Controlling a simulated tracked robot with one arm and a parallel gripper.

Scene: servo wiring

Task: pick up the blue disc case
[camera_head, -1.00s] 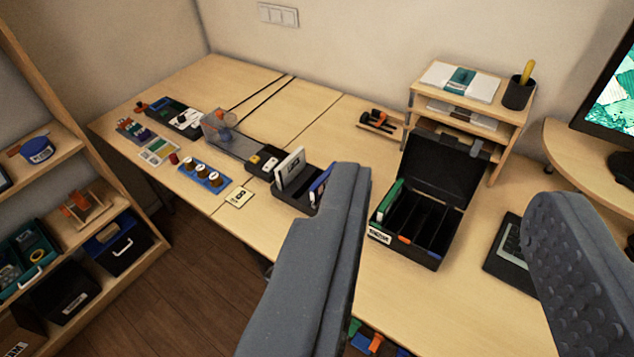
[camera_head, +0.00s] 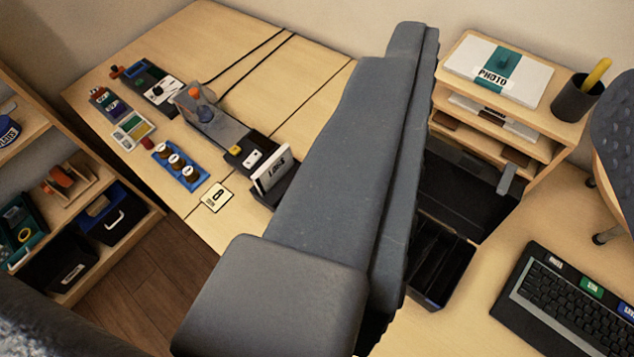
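The blue disc case is not visible now; my left finger covers the spot beside the white case (camera_head: 270,176) where it stood in the earlier frame. The white case stands upright in a small black holder (camera_head: 283,190), partly covered by that finger. The open black disc box (camera_head: 440,262) is partly hidden behind the left finger.
A wooden shelf unit (camera_head: 545,148) with a pen cup (camera_head: 577,98) stands behind the box. A keyboard (camera_head: 570,305) lies at lower right. A blue tray with servos (camera_head: 180,167) and other parts sit at left. A storage rack (camera_head: 75,215) stands far left.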

